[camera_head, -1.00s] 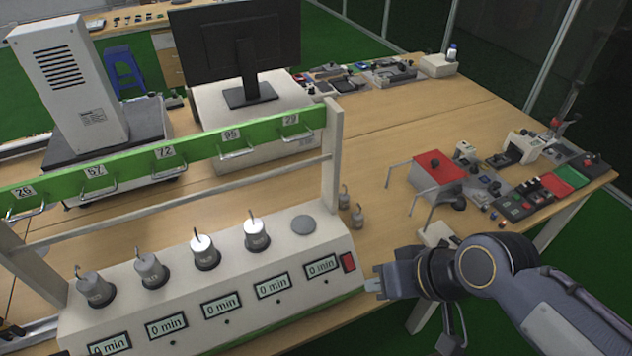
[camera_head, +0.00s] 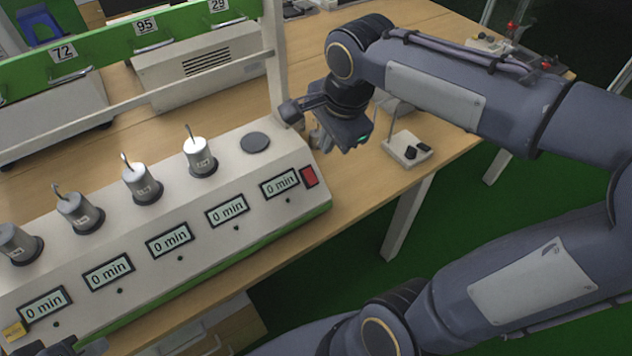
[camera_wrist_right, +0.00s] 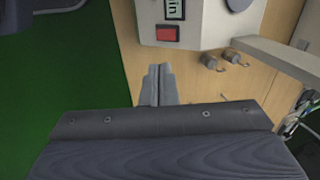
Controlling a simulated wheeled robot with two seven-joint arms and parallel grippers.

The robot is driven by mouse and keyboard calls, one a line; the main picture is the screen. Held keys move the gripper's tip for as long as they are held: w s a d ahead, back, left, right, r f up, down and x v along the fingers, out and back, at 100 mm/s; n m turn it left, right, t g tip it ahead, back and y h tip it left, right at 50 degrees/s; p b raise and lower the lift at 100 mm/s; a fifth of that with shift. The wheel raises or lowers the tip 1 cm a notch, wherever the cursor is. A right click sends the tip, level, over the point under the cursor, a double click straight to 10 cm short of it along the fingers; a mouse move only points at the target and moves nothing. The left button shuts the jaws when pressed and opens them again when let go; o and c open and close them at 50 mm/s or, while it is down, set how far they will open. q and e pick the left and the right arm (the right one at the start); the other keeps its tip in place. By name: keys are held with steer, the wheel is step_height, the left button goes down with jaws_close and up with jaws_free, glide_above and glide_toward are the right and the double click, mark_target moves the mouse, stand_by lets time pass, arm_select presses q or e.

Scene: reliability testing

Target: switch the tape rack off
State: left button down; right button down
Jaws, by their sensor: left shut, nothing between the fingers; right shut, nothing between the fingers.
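The tape rack (camera_head: 225,185) is a long pale box with a green base, several grey weights on top and several "0 min" displays. Its red switch (camera_head: 310,176) is at the right end of the front; it also shows in the right wrist view (camera_wrist_right: 167,33). My right gripper (camera_head: 325,139) is behind and right of the switch in the head view. In the right wrist view its shut, empty fingers (camera_wrist_right: 158,76) point toward the switch, with a gap between. Its fingertips are hard to make out in the head view. My left gripper (camera_head: 68,346) is shut, mostly cut off at the bottom left.
A white post (camera_head: 274,60) of the green rail stands behind the rack. Two small metal weights (camera_wrist_right: 220,61) lie on the table beside the rack. A small white device (camera_head: 407,149) is on the table to the right. Green floor is in front.

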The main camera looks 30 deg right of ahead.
mark_target(314, 183)
steer(key=shift+f, duration=0.1)
stand_by(0.3)
steer(key=b+x, duration=0.1)
steer(key=x, duration=1.3)
steer(key=f+t+b, duration=0.1)
steer(key=b, duration=0.3)
steer(key=f+t+b, duration=0.1)
steer(key=b, duration=0.3)
steer(key=shift+s+f+b, duration=0.1)
steer(key=shift+s+b, duration=0.25)
steer(key=shift+s+r+t+p, duration=0.1)
steer(key=shift+r+t+p, duration=0.2)
steer(key=shift+r+p, duration=0.2)
steer(key=shift+a+f, duration=0.1)
